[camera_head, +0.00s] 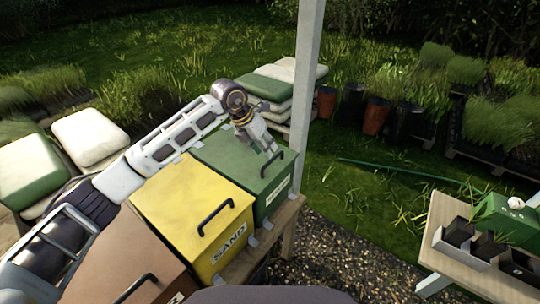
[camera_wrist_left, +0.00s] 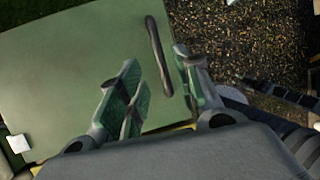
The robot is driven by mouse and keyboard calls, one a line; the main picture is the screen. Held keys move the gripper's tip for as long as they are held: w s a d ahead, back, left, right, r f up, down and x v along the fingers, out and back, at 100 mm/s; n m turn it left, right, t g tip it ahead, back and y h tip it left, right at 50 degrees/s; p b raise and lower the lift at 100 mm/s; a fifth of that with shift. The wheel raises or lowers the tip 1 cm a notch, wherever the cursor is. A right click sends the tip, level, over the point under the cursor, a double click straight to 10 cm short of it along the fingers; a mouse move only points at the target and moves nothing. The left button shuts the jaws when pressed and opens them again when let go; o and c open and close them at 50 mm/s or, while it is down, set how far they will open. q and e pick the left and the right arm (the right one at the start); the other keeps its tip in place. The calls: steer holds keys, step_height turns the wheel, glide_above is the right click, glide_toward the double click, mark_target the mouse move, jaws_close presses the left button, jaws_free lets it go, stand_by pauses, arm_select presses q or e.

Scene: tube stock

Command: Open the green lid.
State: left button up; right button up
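The green lid (camera_head: 221,158) is shut on top of the green box (camera_head: 275,193), at the far end of a row of boxes. Its dark bar handle (camera_head: 272,164) stands near the front edge. My left gripper (camera_head: 269,149) is above the lid, close to the handle. In the left wrist view the lid (camera_wrist_left: 75,60) fills the left, and the handle (camera_wrist_left: 154,42) lies in line with the gap between the open fingers (camera_wrist_left: 156,62). I cannot tell whether the fingers touch it. My right gripper is not in view.
A yellow box (camera_head: 190,205) marked SAND stands beside the green one, then a brown box (camera_head: 125,255). A white post (camera_head: 306,80) rises behind the green box. Stacked sacks (camera_head: 290,85) lie beyond. A planting table (camera_head: 450,245) stands at right, with gravel between.

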arm_select(q)
steer(key=shift+x, duration=2.7)
jaws_close()
